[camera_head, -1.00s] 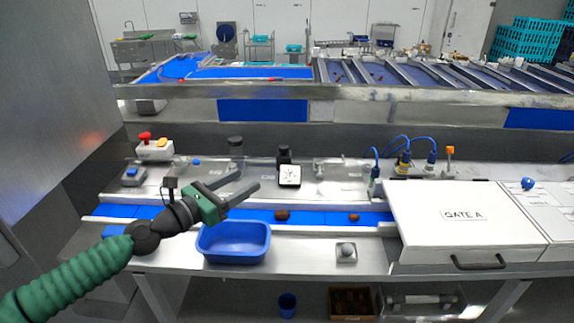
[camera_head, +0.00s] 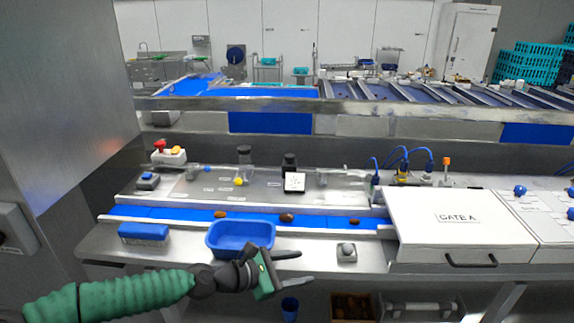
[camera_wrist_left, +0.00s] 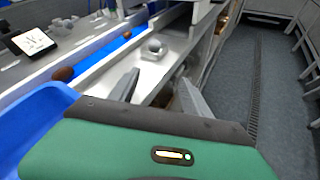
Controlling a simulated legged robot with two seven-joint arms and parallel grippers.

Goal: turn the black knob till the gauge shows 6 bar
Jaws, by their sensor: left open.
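A black knob (camera_head: 290,161) stands upright on the back panel of the bench, directly above a square white gauge (camera_head: 294,182). The gauge also shows at the upper left of the left wrist view (camera_wrist_left: 33,41); its reading is too small to tell. My left gripper (camera_head: 306,267) is open and empty at the bench's front edge, right of the blue bin and well in front of the knob. Its two fingers point right, apart from the knob and gauge. My right gripper is in neither view.
A blue bin (camera_head: 241,252) stands at the front of the bench. Behind it a blue belt (camera_head: 255,219) carries several dates. A grey ball-topped plate (camera_head: 346,256) is right of my gripper, and the white Gate A cover (camera_head: 455,219) is farther right. A red button box (camera_head: 168,156) is back left.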

